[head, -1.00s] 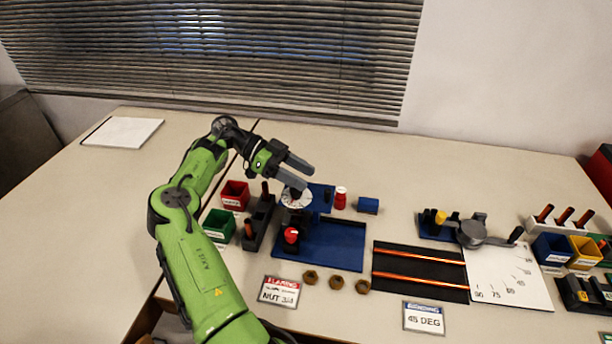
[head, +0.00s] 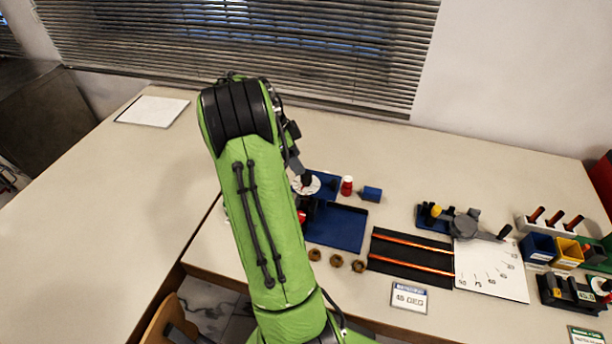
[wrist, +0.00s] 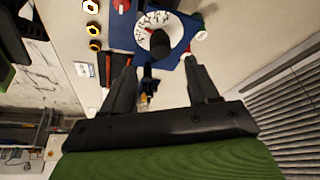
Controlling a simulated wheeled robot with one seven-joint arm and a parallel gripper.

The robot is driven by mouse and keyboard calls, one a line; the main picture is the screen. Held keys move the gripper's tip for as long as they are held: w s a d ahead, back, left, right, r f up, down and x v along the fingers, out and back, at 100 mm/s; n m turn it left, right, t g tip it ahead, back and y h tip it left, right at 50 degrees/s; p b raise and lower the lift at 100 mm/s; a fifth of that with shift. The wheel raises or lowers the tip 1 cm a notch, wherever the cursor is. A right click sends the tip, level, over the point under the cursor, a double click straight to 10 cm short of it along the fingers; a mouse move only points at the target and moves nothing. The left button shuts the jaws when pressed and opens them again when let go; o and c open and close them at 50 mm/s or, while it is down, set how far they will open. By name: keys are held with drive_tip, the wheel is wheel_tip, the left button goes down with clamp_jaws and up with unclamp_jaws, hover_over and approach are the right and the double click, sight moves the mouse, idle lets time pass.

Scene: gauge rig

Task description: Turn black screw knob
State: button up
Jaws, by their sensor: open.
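A black knob (wrist: 160,44) stands on a round white dial (wrist: 178,27) with markings, in the upper middle of the wrist view. In the head view the dial (head: 313,186) and the knob (head: 306,178) show just right of my arm, at the blue base plate. My gripper (wrist: 162,76) is open, with its two dark fingers spread apart and nothing held between them. The knob lies ahead of the gap between the fingers; I cannot tell the distance in depth. In the head view my arm hides most of the gripper.
A blue tray (head: 338,230), a red-and-white bottle (head: 347,186) and a blue block (head: 371,194) are near the dial. Several brown nuts (head: 336,261) lie in front. A black mat with copper rods (head: 410,256) is to the right.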

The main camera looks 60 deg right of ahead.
sight(305, 175)
drive_tip(key=x, duration=0.7)
drive_tip(key=shift+b, duration=0.35)
drive_tip(key=shift+c, duration=0.3)
drive_tip(key=c, duration=1)
